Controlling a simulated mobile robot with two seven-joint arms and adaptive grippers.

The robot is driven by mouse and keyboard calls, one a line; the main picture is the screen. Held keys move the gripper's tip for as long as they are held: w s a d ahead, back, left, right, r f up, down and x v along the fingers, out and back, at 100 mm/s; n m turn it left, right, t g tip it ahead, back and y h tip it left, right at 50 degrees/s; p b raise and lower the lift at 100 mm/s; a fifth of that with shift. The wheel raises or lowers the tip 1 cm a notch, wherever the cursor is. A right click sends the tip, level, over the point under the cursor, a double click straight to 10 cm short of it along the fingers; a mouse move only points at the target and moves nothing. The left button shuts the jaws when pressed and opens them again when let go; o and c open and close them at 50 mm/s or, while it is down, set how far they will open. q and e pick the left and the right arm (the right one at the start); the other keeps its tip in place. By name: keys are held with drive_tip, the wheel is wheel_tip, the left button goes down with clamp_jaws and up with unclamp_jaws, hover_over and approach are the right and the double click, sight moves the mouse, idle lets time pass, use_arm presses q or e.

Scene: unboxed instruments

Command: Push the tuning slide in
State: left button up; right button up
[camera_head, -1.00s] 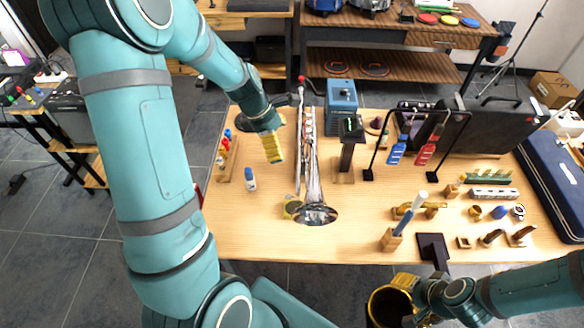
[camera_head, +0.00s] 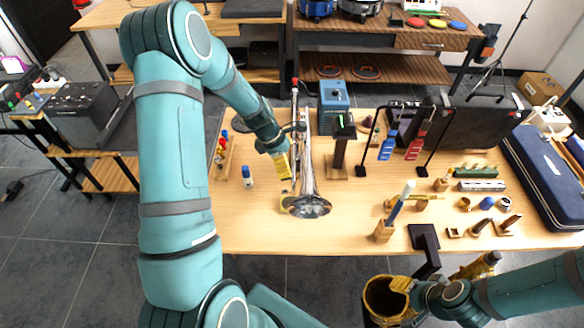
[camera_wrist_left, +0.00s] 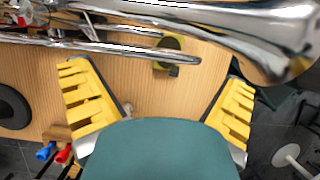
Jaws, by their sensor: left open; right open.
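A silver brass instrument with a flared bell (camera_head: 309,206) lies lengthwise on the table, its bell toward me. It also shows across the top of the left wrist view (camera_wrist_left: 255,25), with long thin tubes (camera_wrist_left: 110,46) to the left. I cannot tell which tube is the tuning slide. My left gripper (camera_head: 288,166) is at the left side of the instrument. Its yellow fingers (camera_wrist_left: 158,75) are open, with bare table and the edge of a tube between their tips. No contact is clear. My right gripper (camera_head: 440,275) is open and empty beyond the table's front edge.
A small bottle (camera_head: 247,176) and a wooden rack (camera_head: 224,157) stand left of my left gripper. A blue box (camera_head: 335,105) and a dark post stand (camera_head: 340,150) are right of the instrument. Small parts crowd the right side. The front left table is clear.

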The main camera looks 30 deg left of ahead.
sight(293, 169)
use_arm(q)
drive_tip(key=shift+x, duration=1.65)
